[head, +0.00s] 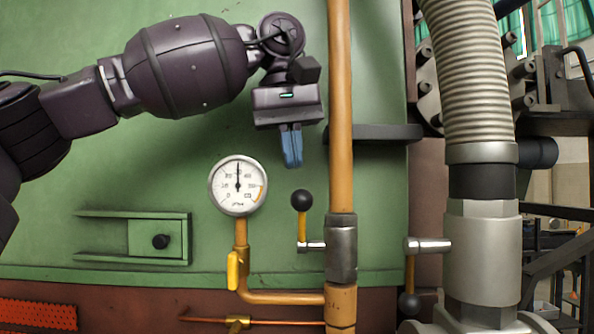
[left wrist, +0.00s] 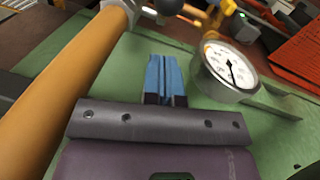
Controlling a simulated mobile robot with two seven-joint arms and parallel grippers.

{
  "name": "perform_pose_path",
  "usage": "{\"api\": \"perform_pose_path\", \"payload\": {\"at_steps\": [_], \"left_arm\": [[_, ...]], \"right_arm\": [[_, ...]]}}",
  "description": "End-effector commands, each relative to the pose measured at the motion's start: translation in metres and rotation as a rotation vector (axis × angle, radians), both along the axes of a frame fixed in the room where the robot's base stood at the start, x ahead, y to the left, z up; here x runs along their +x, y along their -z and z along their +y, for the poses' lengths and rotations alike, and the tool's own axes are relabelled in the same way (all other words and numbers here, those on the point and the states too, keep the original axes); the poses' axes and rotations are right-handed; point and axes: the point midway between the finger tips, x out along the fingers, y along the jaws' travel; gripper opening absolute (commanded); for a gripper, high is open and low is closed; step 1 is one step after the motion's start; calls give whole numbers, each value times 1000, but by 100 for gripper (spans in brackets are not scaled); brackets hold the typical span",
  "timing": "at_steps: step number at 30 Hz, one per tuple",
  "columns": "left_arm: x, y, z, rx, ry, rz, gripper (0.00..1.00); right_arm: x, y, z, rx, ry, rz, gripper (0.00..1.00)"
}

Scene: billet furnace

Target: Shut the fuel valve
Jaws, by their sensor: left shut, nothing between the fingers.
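An orange pipe (head: 340,110) runs upright through the head view. A grey valve body (head: 342,248) sits on it, with a short lever (head: 302,226) on its left side. The lever points up and ends in a black ball knob (head: 301,200). My left gripper (head: 291,158) is shut and empty, its blue fingers pointing down above the knob and apart from it. In the left wrist view the shut fingers (left wrist: 165,65) lie between the orange pipe (left wrist: 65,80) and the gauge (left wrist: 228,72); the black knob (left wrist: 168,5) is cut by the top edge. My right gripper is not in view.
A round pressure gauge (head: 238,186) stands left of the lever, with a yellow handle (head: 235,270) below. A thick grey pipe (head: 482,250) on the right has another lever (head: 409,272), pointing down with a black knob. A dark bar (head: 375,132) juts behind the orange pipe.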

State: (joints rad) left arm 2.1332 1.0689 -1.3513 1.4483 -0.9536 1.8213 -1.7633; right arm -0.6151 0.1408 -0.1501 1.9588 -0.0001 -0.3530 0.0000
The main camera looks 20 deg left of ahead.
Motion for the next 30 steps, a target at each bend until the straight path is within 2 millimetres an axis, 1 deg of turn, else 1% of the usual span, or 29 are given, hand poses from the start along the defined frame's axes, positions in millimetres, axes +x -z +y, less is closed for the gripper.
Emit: {"api": "perform_pose_path", "payload": {"at_steps": [1,4,12,25,30], "left_arm": [[-5,3,-2,2,2,-3,0],[-12,12,-7,2,2,-2,0],[-23,24,-14,1,0,-2,0],[-24,26,-15,0,0,-3,0],[-23,27,-15,9,1,-36,0]], "right_arm": [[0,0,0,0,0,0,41],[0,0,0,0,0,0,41],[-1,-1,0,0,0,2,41],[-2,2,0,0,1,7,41],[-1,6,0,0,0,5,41]]}}
